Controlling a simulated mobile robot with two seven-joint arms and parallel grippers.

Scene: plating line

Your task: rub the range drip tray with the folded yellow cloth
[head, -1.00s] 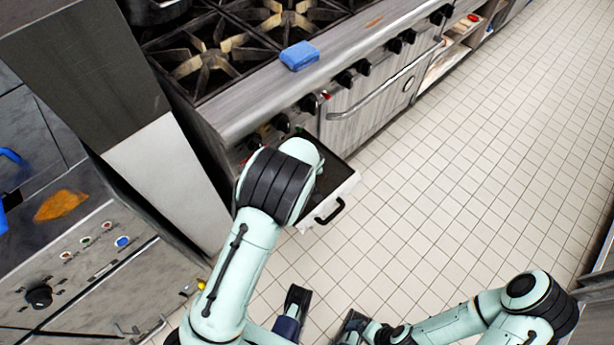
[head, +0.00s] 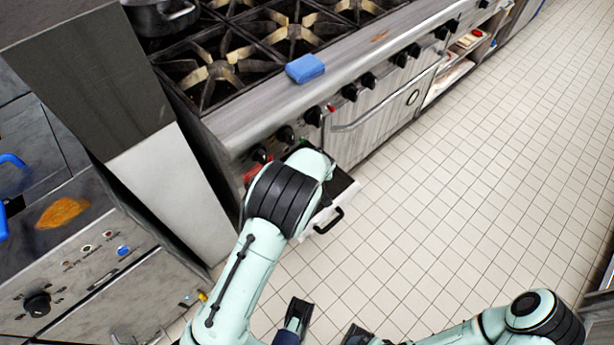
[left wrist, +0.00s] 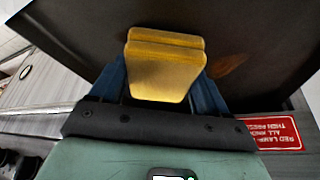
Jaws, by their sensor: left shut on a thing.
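The folded yellow cloth (left wrist: 165,65) is between the blue fingers of my left gripper (left wrist: 165,80), which is shut on it. The drip tray shows in the head view as a dark, pulled-out tray (head: 344,188) with a pale front and black handle, below the range's knobs. In the left wrist view the dark tray surface (left wrist: 75,45) lies behind the cloth, with a brown-orange stain (left wrist: 230,64) right of it. I cannot tell whether the cloth touches it. My left arm hides the left gripper and part of the tray in the head view. My right gripper (head: 327,325) is open and empty at the bottom edge.
A blue sponge (head: 305,68) lies on the range's front ledge. A pot (head: 160,14) stands on the burners at the back left. An orange-stained counter unit (head: 63,212) is at the left. The tiled floor (head: 450,190) to the right is clear.

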